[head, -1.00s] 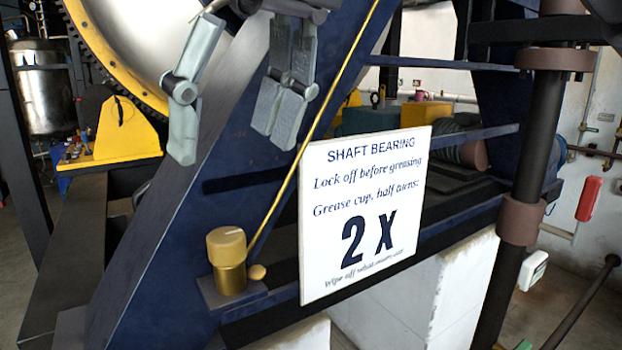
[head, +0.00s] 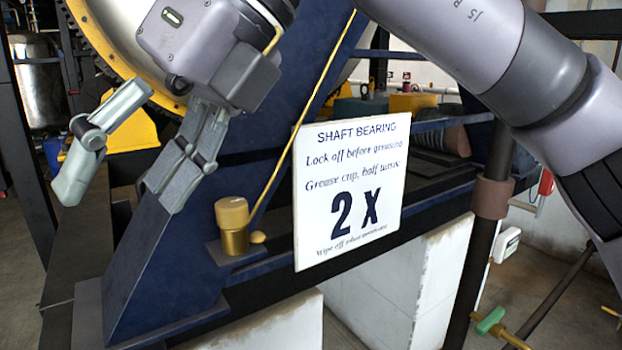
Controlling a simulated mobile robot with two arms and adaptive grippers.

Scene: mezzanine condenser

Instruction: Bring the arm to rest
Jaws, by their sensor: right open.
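My right gripper (head: 118,200) is open and empty. Its two grey fingers hang apart in front of the dark blue frame, left of and above the brass grease cup. My right arm comes in from the upper right, across the top of the view. The brass grease cup (head: 233,226) stands upright on a small ledge of the blue frame, with a thin brass pipe (head: 300,125) rising beside it. The gripper is apart from the cup. My left gripper does not show.
A white sign (head: 349,190) reading "SHAFT BEARING" and "2 X" stands right of the cup. A dark vertical pipe (head: 472,262) is further right, with a green-handled valve (head: 490,320) low beside it. White blocks (head: 400,285) support the frame. A yellow-rimmed wheel (head: 100,45) is behind the gripper.

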